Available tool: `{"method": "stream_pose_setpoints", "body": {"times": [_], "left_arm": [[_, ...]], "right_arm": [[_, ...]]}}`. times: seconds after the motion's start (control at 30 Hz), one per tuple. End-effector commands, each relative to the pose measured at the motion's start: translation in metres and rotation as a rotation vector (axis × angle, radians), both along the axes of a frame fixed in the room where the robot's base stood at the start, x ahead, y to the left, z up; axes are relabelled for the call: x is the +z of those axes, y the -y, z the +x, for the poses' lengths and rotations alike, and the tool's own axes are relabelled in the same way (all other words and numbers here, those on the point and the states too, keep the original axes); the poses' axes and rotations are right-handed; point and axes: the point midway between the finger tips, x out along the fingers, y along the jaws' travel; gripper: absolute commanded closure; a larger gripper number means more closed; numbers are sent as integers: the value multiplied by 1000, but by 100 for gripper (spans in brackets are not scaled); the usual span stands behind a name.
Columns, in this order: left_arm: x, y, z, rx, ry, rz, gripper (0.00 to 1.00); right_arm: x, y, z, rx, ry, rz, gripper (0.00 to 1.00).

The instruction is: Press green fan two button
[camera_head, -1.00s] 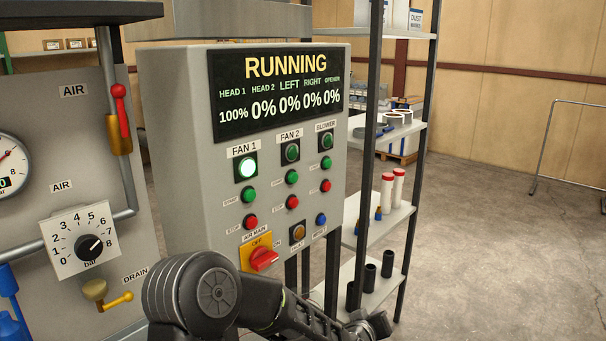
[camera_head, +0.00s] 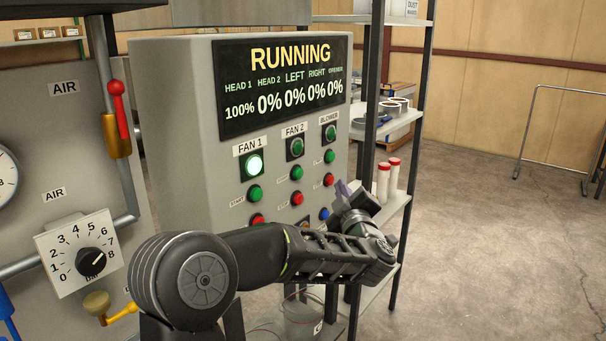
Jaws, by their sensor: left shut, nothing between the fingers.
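The green FAN 2 start button (camera_head: 296,173) is on the grey control panel (camera_head: 170,130), below the dark FAN 2 lamp (camera_head: 295,147) and above the red FAN 2 stop button (camera_head: 297,198). My left gripper (camera_head: 342,188) is shut and empty, in front of the panel's lower right. In the picture it is right of and below the FAN 2 green button, close to the red button of the BLOWER column, and appears apart from the FAN 2 button. My left arm hides the lower panel. My right gripper is not in view.
The display (camera_head: 285,88) reads RUNNING, with HEAD 1 at 100% and the others 0%. The FAN 1 lamp (camera_head: 253,165) is lit. A shelf rack (camera_head: 415,110) with white red-capped bottles stands right of the panel. Open floor lies further right.

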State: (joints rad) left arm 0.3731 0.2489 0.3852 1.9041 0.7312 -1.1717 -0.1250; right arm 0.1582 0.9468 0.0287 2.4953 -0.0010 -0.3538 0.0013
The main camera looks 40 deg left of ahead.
Motion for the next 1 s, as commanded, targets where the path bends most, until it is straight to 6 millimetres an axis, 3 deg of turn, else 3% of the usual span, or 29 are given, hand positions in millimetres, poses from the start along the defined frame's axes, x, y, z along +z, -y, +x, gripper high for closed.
{"method": "stream_pose_setpoints", "body": {"times": [0.47, 1.0], "left_arm": [[0, -10, 0, -2, -1, -1, 100], [-2, -74, -1, -1, -1, 0, 100]], "right_arm": [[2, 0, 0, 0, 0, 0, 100], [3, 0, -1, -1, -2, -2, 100]]}}
